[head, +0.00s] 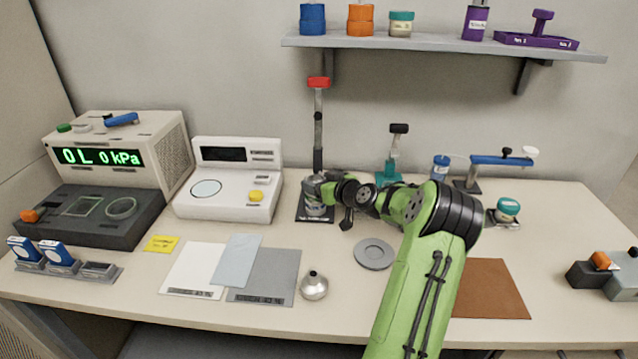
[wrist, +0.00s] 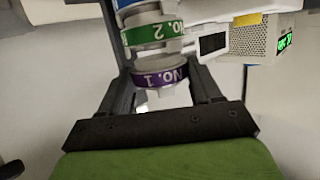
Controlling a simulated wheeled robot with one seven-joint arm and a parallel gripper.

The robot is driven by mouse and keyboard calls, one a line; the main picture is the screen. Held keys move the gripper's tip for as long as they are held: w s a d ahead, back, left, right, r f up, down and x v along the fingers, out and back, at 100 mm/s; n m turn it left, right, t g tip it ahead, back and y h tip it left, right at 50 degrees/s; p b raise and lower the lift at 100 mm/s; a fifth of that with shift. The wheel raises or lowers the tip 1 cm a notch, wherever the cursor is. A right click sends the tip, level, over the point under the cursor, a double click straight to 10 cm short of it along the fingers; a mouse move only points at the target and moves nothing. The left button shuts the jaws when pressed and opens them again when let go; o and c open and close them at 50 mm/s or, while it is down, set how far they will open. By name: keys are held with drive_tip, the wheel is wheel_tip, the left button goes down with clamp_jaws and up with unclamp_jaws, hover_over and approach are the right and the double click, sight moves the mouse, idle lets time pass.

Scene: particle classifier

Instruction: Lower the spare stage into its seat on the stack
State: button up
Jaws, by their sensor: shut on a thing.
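A grey ringed stack (head: 316,208) stands on a dark base below the tall post with a red top. My gripper (head: 325,188) reaches it from the right in the head view. In the wrist view, the picture is upside down and my gripper (wrist: 163,84) has one finger on each side of a stage with a purple band marked NO. 1 (wrist: 160,77); it is shut on it. A green-banded stage (wrist: 152,34) lies just beyond, with a blue band (wrist: 124,3) past that. The purple stage looks close to the green one; I cannot tell whether it is seated.
A dark post with a red top (head: 319,83) rises behind the stack. A white instrument (head: 230,190) stands to the left. A grey disc (head: 373,254) and a metal funnel-like piece (head: 314,287) lie in front. A wall shelf (head: 440,43) hangs above.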

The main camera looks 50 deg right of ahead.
drive_tip(key=shift+f+b, duration=0.4)
drive_tip(key=shift+b, duration=0.05)
drive_tip(key=o, duration=1.2)
drive_tip(key=p+v, duration=0.2)
drive_tip(key=v, duration=1.3)
drive_tip(key=shift+s+r, duration=0.15)
drive_tip(key=shift+s, duration=0.2)
drive_tip(key=shift+a, duration=0.15)
